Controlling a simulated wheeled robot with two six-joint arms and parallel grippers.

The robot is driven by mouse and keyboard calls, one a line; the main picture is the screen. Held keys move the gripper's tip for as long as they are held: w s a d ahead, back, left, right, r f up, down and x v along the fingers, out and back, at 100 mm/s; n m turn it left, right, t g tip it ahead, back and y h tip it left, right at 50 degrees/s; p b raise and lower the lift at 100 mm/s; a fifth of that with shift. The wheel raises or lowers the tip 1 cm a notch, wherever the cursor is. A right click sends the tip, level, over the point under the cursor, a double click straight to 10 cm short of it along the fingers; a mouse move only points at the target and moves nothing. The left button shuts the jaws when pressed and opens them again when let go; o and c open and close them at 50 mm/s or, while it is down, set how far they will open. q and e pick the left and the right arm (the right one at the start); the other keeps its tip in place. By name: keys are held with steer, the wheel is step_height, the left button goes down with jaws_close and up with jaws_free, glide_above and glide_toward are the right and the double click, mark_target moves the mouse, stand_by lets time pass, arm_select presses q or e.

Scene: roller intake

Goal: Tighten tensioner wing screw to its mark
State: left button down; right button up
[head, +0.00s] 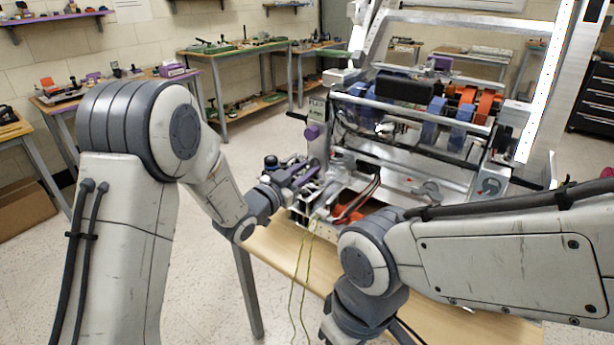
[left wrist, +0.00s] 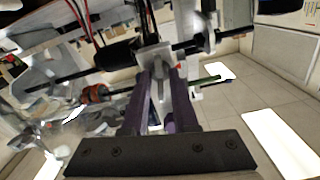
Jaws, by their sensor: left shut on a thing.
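The roller intake (head: 410,150) stands on the wooden table, with silver rails and blue and orange wheels. My left gripper (head: 308,172) is at its near left side, with its purple fingers pointing at the frame. In the left wrist view my left gripper (left wrist: 160,88) is shut on a small grey upright piece, which looks like the wing screw (left wrist: 158,82). The piece sits between the two fingers, in front of a pale block. A small red spot (left wrist: 179,67) shows on the block just right of it; I cannot tell whether it is the mark.
The wooden table (head: 275,245) has a bare strip at its front left. Thin yellow-green wires (head: 303,265) hang over its edge. Dark and red cables (head: 362,195) lie near the left gripper. A dark shaft (left wrist: 65,75) crosses behind the fingers.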

arm_select(q)
steer(key=shift+f+m, duration=0.15)
steer(key=shift+m, duration=0.15)
arm_select(e)
steer(key=shift+f, duration=0.45)
arm_select(q)
steer(key=shift+m+b, duration=0.9)
steer(key=shift+b, duration=0.35)
steer(key=shift+m+b, duration=0.5)
steer(key=shift+m, duration=0.1)
arm_select(e)
step_height(320, 180, down, 3)
steer(key=shift+f, duration=0.1)
